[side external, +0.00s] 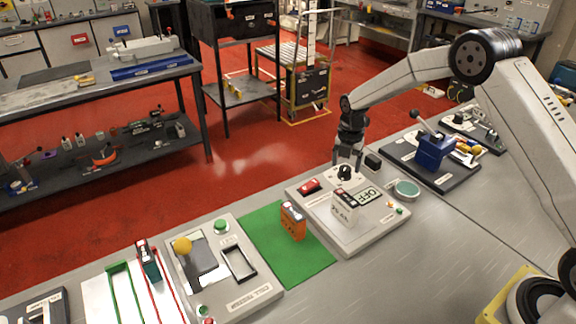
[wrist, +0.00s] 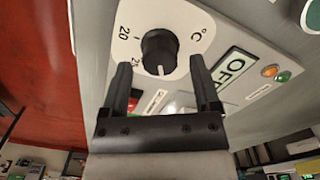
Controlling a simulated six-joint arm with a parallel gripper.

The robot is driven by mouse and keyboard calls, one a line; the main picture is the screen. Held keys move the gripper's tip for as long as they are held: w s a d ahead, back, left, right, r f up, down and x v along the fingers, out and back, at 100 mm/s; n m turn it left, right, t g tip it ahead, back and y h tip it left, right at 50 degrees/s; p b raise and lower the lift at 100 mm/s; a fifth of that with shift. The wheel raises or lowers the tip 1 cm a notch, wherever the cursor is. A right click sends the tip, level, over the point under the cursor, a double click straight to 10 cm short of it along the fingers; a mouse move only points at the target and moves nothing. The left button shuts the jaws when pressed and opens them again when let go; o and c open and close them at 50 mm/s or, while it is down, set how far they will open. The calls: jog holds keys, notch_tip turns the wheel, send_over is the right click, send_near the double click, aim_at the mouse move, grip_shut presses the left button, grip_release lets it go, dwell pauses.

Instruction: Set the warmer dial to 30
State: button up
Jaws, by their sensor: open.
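The warmer dial is a black knob (wrist: 160,48) on a white plate marked 20, 25 and °C in the wrist view. Its white pointer line points down in that picture, near the 25. The knob also shows on the warmer's panel (side external: 345,172) in the side view. My gripper (wrist: 160,66) is open, with one finger at each side of the knob and visible gaps between. In the side view my gripper (side external: 347,157) points down just above the dial. The mark for 30 is not readable here.
The warmer panel (side external: 372,228) has an OFF display (side external: 370,196), a red switch (side external: 309,187) and a white labelled block (side external: 345,209). A green mat (side external: 270,235) with an orange battery (side external: 293,222) lies left of it. A blue device (side external: 433,150) stands to the right.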

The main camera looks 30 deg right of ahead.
jog(key=shift+r, duration=1.05)
jog(key=shift+s+a+r+m, duration=0.2)
jog(key=shift+s+r+m, duration=0.1)
jog(key=shift+m, duration=0.1)
jog(key=s+a+r+m+t, duration=0.1)
jog(key=s+a+r+m, duration=0.1)
jog(key=s+m, duration=0.9)
jog(key=s+a+r+m+t, duration=0.1)
jog(key=s+a+r+m, duration=0.2)
jog(key=s+m, duration=0.9)
jog(key=shift+s+a+r+t, duration=0.15)
jog(key=shift+s+a+t, duration=0.15)
jog(key=shift+s+a, duration=0.6)
